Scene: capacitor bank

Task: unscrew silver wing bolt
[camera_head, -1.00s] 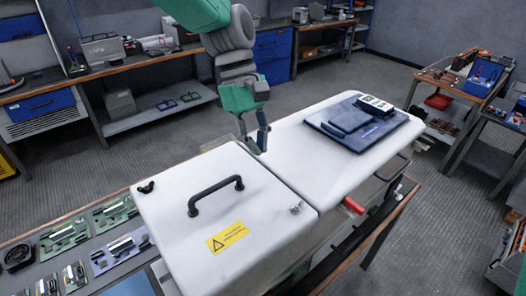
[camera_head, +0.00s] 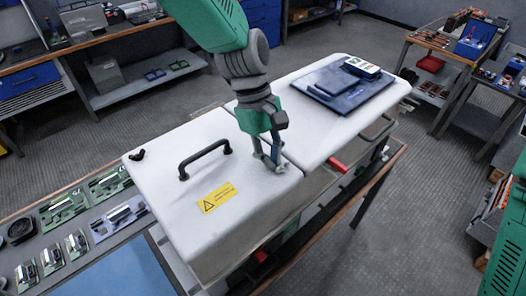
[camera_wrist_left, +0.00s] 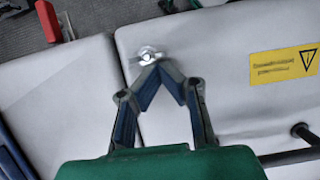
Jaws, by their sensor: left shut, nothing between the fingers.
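The silver wing bolt (camera_wrist_left: 147,56) shows in the left wrist view on the white lid (camera_wrist_left: 215,105), close to the seam. My left gripper (camera_wrist_left: 160,65) has its two fingertips together, right beside the bolt in that picture. I cannot tell whether they touch it. In the head view, my left gripper (camera_head: 273,168) points down over the right corner of the white lid (camera_head: 232,232) and hides the bolt there. Nothing shows between its fingers. My right gripper is not in view.
The lid carries a black handle (camera_head: 205,158), a yellow warning label (camera_head: 217,198) and a black wing bolt (camera_head: 137,154). Circuit boards (camera_head: 65,207) lie at left.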

